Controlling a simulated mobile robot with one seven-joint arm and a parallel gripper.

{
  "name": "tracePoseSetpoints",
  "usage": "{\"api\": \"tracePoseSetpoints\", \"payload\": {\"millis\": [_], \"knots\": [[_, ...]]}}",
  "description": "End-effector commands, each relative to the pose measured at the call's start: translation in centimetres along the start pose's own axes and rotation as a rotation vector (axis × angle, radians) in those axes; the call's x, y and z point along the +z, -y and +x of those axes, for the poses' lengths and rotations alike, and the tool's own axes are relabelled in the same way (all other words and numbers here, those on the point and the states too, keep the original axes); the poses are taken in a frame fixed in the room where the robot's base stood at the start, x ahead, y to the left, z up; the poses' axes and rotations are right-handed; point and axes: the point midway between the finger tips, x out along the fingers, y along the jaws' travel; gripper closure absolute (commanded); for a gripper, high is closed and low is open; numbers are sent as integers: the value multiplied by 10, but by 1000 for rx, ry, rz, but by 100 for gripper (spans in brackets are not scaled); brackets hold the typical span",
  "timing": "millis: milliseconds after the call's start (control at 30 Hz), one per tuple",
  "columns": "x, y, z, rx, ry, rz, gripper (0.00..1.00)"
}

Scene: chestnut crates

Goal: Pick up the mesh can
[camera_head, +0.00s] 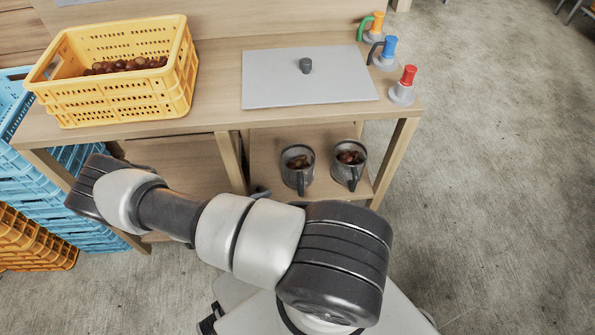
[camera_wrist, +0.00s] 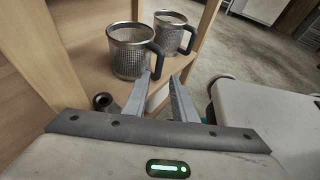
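Two grey mesh cans with dark handles stand upright on the lower shelf. The left can (camera_head: 287,163) and the right can (camera_head: 361,170) both hold brown chestnuts in the head view. In the wrist view a nearer can (camera_wrist: 128,63) stands in front of a farther can (camera_wrist: 166,40). My gripper (camera_wrist: 161,76) is open, with a gap between its two fingers. Its fingertips are close to the lower end of the nearer can's handle; I cannot tell whether they touch it. In the head view my arm hides the gripper.
The wooden workbench (camera_head: 222,117) has legs beside the shelf opening. On top are a yellow crate (camera_head: 140,100) of chestnuts, a grey board (camera_head: 270,80) with a knob, and several coloured-handled tools. A small dark round object (camera_wrist: 102,101) is near the left finger. Floor to the right is clear.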

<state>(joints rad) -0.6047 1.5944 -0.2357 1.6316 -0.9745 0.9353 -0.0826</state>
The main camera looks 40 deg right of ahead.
Motion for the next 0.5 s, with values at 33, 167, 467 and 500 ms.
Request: {"api": "tracePoseSetpoints", "payload": {"millis": [33,167,467,500], "knots": [[0,2,12,-5,4,-1,75],[0,2,42,-7,3,1,75],[0,1,96,-5,0,2,75],[0,1,100,-4,0,2,75]]}}
